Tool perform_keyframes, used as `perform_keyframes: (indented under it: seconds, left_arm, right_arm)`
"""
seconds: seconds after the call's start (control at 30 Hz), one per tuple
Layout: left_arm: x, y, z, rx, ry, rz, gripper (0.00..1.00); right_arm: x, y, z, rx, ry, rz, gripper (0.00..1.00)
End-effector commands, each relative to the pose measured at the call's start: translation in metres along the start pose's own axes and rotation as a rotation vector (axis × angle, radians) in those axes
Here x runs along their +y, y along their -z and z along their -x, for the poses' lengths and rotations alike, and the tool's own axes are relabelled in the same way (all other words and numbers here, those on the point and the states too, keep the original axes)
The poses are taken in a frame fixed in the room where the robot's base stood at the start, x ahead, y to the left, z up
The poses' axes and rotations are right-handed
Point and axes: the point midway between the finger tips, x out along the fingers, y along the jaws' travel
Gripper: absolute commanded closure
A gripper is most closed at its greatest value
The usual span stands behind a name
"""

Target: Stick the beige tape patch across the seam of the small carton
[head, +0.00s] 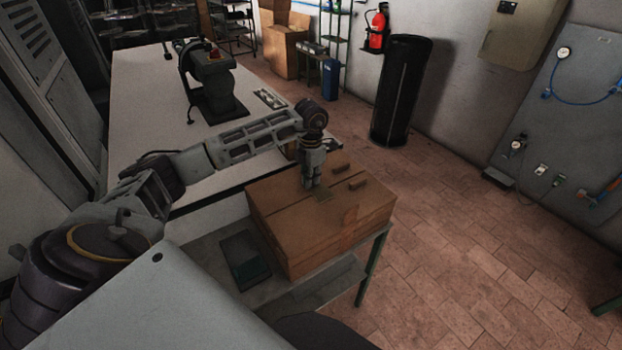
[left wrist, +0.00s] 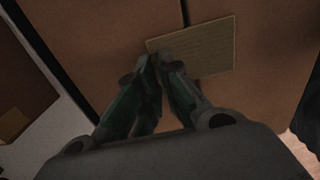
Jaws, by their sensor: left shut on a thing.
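The small carton (head: 290,222) is a brown box, closed on top, on a small stand. Its top also fills much of the left wrist view (left wrist: 105,38). The dark seam (left wrist: 184,12) runs down from the top edge and passes under the beige tape patch (left wrist: 212,48), which spans both sides of it. My left gripper (left wrist: 155,62) is shut at the patch's left corner. In the head view the left gripper (head: 312,186) points down at the carton top. I cannot tell whether the patch lies flat against the carton. My right gripper is not in view.
A dark green tray-like item (head: 243,262) lies left of the carton. A long white table (head: 140,110) with a dark machine (head: 212,80) stands behind. The tiled floor (head: 450,215) at right is clear.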

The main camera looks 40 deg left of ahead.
Motion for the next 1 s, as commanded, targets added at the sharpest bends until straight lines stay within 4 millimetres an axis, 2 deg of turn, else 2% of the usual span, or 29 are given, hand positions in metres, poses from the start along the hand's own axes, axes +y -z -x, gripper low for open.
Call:
perform_keyframes:
  seconds: [0.33, 0.37, 0.53, 0.8, 0.97, 1.0]
  left_arm:
    - [-0.0006, 0.0007, -0.0020, 0.003, 0.001, -0.001, 1.00]
    - [-0.0007, 0.0007, -0.0021, 0.004, 0.001, -0.001, 0.90]
    - [-0.0009, 0.0007, -0.0021, 0.004, 0.002, -0.001, 0.69]
    - [-0.0012, 0.0006, -0.0022, 0.004, 0.002, -0.002, 0.68]
    - [-0.0012, 0.0005, -0.0021, 0.003, 0.002, -0.002, 0.48]
    - [-0.0012, 0.0005, -0.0020, 0.003, 0.002, -0.001, 0.47]
  right_arm:
    - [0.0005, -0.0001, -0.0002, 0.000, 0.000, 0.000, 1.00]
    - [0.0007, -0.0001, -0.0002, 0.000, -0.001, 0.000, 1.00]
    - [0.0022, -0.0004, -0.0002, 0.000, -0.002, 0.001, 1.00]
    - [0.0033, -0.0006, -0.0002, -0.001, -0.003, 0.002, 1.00]
    - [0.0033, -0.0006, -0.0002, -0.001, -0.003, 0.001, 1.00]
    - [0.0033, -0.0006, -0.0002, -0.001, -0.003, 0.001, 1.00]
